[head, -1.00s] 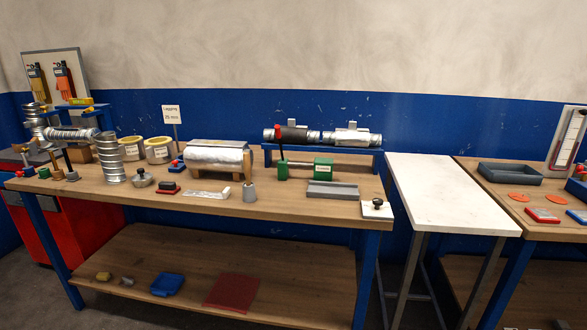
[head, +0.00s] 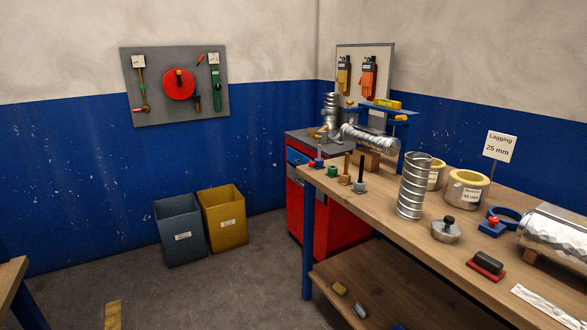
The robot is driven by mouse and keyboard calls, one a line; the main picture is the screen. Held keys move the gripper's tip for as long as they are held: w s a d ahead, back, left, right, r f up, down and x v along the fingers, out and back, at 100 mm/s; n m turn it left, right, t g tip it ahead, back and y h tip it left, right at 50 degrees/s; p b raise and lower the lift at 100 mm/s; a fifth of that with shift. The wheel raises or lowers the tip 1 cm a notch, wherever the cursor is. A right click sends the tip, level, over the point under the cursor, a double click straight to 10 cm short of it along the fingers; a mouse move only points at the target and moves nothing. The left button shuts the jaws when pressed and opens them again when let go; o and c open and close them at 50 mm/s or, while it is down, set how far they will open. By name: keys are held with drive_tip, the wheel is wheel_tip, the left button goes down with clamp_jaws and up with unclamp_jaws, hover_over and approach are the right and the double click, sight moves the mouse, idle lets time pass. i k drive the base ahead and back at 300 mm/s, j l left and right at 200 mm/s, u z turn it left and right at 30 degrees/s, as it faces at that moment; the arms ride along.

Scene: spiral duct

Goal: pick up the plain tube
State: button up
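A bare silver spiral-ribbed tube (head: 412,188) stands upright on the wooden workbench (head: 385,208), right of the middle of the head view. A second silver ribbed tube (head: 368,141) lies roughly level behind it, near a wooden block and under a blue stand (head: 388,108). A silver elbow-shaped duct piece (head: 330,112) stands at the back left, by the corner. I cannot tell from the picture which of these is called the plain tube. My gripper is not in view.
Near the upright tube are a lidded metal cap (head: 447,230), lagging rings (head: 465,190), a dark-handled red block (head: 486,265) and a foil-wrapped roll (head: 556,238). A red cabinet (head: 340,222) and two bins (head: 180,230) stand left. The floor before them is mostly clear.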

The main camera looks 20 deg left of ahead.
sight(416, 165)
drive_tip(key=i+j+u, duration=0.15)
drive_tip(key=i+u, duration=1.05)
drive_tip(key=i+j+z, duration=0.15)
drive_tip(key=i+z, duration=0.15)
drive_tip(key=i, duration=0.2)
drive_tip(key=i+j+z, duration=0.3)
drive_tip(key=i, duration=0.15)
